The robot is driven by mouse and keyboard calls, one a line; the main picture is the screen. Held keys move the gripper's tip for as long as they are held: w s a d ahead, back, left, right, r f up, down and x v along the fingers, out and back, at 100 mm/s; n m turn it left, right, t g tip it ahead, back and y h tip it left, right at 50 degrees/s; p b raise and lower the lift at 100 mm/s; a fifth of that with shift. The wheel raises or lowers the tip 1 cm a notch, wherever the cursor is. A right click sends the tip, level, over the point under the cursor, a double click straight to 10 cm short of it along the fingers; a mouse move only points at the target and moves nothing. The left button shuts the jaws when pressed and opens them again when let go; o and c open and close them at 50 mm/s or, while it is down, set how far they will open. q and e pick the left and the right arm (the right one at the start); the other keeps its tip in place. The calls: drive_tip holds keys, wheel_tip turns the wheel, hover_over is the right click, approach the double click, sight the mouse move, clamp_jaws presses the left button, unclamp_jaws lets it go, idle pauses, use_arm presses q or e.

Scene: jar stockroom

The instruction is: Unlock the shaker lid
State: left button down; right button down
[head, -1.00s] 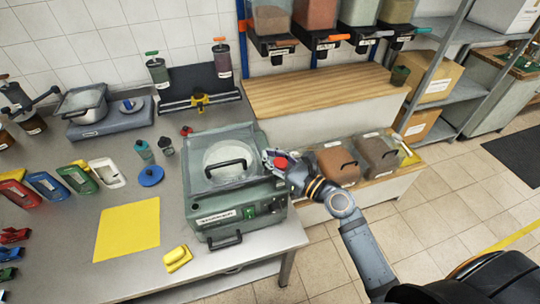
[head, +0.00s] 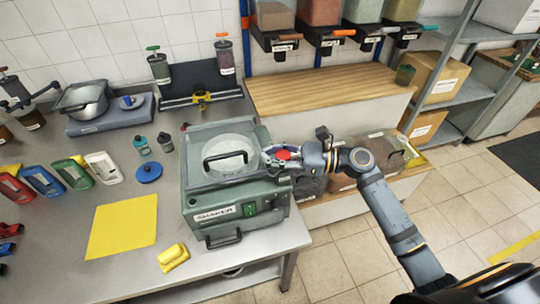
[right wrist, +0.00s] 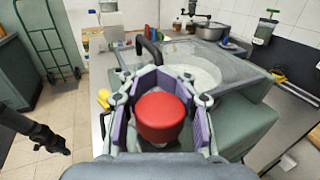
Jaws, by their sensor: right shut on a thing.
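The shaker (head: 222,212) is a green-grey box on the steel bench, labelled on its front. Its clear lid (head: 205,139) lies shut on top, with a black handle (head: 226,157) and a pale round dish showing beneath. A red knob (head: 284,155) is at the lid's right edge; it fills the middle of the right wrist view (right wrist: 160,117). My right gripper (head: 275,154) reaches in from the right, its purple-padded fingers around the knob on both sides and shut on it. The knob's lower part is hidden. My left gripper is not in view.
A yellow mat (head: 122,226) and a yellow cloth (head: 173,257) lie on the bench left of the shaker. A blue disc (head: 148,172) and small bottles stand behind them.

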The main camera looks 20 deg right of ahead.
drive_tip(key=n+g, duration=0.2)
drive_tip(key=g, duration=0.1)
drive_tip(key=s+n+g+y, duration=0.1)
drive_tip(key=n+g, duration=0.1)
drive_tip(key=g, duration=0.2)
drive_tip(key=shift+s+a+n, duration=0.1)
drive_tip(key=shift+a+n, duration=0.05)
drive_tip(key=shift+n, duration=0.15)
drive_tip(key=shift+s+f+n+g+b, duration=0.15)
drive_tip(key=shift+n+g+b, duration=0.3)
drive_tip(key=shift+g, duration=0.25)
drive_tip(key=shift+s+f+n+g+b, duration=0.2)
drive_tip(key=shift+n+g+b, duration=0.35)
drive_tip(key=shift+g+b, duration=0.3)
drive_tip(key=shift+s+n+g+b, duration=0.15)
drive_tip(key=shift+n+g+b, duration=0.25)
drive_tip(key=shift+g+b, duration=0.3)
drive_tip(key=shift+s+r+n+g+h+b, duration=0.15)
drive_tip(key=shift+g+b, duration=0.25)
drive_tip(key=shift+b, duration=0.4)
drive_tip(key=shift+r+n+g+h+b, duration=0.15)
drive_tip(key=shift+n+g+b, duration=0.15)
drive_tip(key=shift+b, duration=0.45)
drive_tip(key=shift+f, duration=0.1)
drive_tip(key=c, duration=1.1)
unclamp_jaws()
drive_tip(key=shift+c, duration=0.2)
drive_tip(key=shift+d, duration=0.25)
